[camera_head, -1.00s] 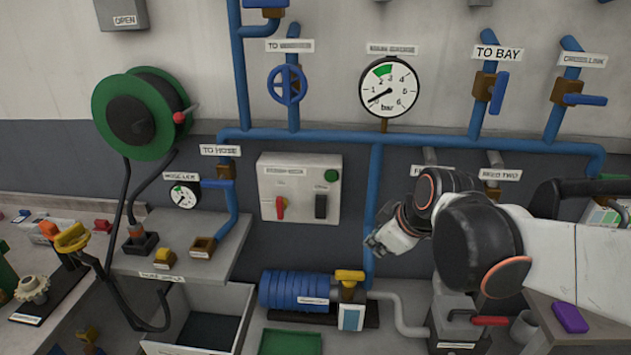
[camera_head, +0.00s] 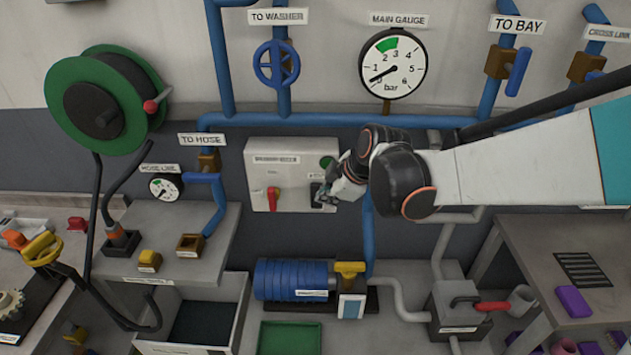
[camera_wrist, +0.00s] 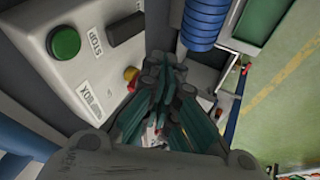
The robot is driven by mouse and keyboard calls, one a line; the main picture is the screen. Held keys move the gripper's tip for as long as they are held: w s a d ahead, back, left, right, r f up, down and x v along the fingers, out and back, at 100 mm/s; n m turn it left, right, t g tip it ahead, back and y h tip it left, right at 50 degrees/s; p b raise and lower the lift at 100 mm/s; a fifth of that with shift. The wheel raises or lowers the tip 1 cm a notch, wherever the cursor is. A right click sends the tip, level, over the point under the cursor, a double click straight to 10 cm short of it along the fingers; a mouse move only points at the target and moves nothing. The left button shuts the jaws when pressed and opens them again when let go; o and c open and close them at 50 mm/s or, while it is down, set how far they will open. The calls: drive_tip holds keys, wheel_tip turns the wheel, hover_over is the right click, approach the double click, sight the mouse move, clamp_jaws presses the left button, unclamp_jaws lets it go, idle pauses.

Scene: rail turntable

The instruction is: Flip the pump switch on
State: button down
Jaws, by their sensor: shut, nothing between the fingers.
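A pale control box (camera_head: 290,152) is fixed to the wall. It bears a red lever (camera_head: 272,197) hanging down on a yellow base, a dark switch (camera_head: 315,190) at the lower right and a green button (camera_head: 326,162). In the wrist view the green button (camera_wrist: 65,41), dark switch (camera_wrist: 125,28) and red lever (camera_wrist: 131,74) show on the box face. My gripper (camera_head: 325,198) is shut and empty in front of the box's right side, partly covering the dark switch. Its fingers (camera_wrist: 165,75) show near the red lever in the wrist view; contact cannot be told.
A blue pipe (camera_head: 368,230) runs down just right of the box. Below stand a blue ribbed pump (camera_head: 292,278) and a yellow-handled valve (camera_head: 350,268). The main gauge (camera_head: 392,66) hangs above, its needle low. A shelf (camera_head: 180,225) is at left.

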drive_tip(key=w+a+f+b, duration=0.3)
drive_tip(key=w+f, duration=0.5)
drive_tip(key=f, duration=0.1)
drive_tip(key=shift+w, duration=0.2)
drive_tip(key=shift+a, duration=0.1)
